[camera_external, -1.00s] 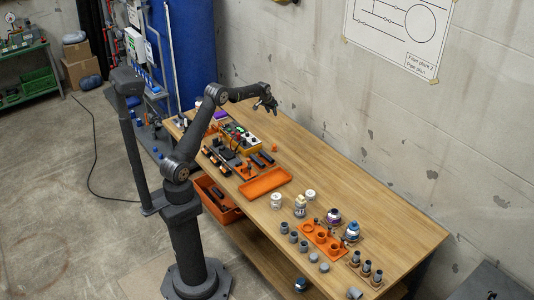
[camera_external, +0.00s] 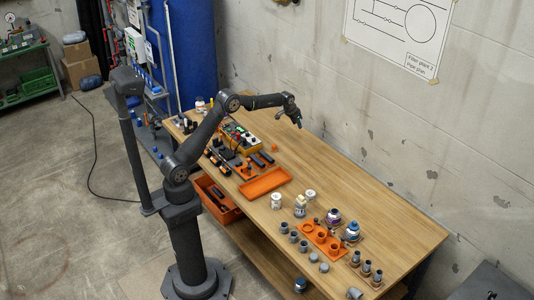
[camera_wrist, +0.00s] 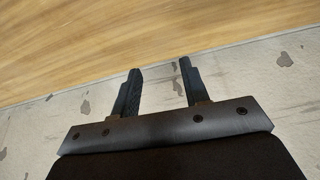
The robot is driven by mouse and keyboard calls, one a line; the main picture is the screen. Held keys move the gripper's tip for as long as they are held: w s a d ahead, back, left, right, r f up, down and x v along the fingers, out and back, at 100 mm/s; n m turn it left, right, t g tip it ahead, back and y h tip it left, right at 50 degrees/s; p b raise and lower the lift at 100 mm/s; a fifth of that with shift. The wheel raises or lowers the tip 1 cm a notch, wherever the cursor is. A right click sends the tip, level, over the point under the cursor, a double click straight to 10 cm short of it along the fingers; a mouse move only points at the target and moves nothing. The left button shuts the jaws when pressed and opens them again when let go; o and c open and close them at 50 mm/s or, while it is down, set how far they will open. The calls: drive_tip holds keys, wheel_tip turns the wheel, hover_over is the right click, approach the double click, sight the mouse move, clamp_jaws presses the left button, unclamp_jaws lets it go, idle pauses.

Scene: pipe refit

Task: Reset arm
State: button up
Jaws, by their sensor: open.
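My gripper (camera_external: 297,121) is above the back edge of the wooden table (camera_external: 390,220), in front of the wall. In the wrist view its two dark fingers (camera_wrist: 159,88) stand apart with nothing between them. Below them the wrist view shows bare tabletop (camera_wrist: 100,45) and a strip of grey wall. My arm reaches out over the table from its column, elbow raised.
On the table are an orange tray (camera_external: 265,184), an orange holder with cups (camera_external: 322,238), white jars (camera_external: 277,200), grey fittings and a yellow device (camera_external: 240,137). An orange bin (camera_external: 217,198) sits below the front edge. The table's back right is clear.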

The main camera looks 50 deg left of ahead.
drive_tip(key=shift+w+d+m, duration=0.1)
drive_tip(key=shift+d+m, duration=0.2)
drive_tip(key=shift+d, duration=1)
drive_tip(key=s+a+n, duration=0.2)
drive_tip(key=a, duration=0.9)
drive_tip(key=s+a+n+y, duration=0.1)
drive_tip(key=s+a, duration=0.1)
drive_tip(key=a, duration=0.9)
drive_tip(key=shift+s+n, duration=0.15)
drive_tip(key=shift+n, duration=0.25)
drive_tip(key=shift+d, duration=0.15)
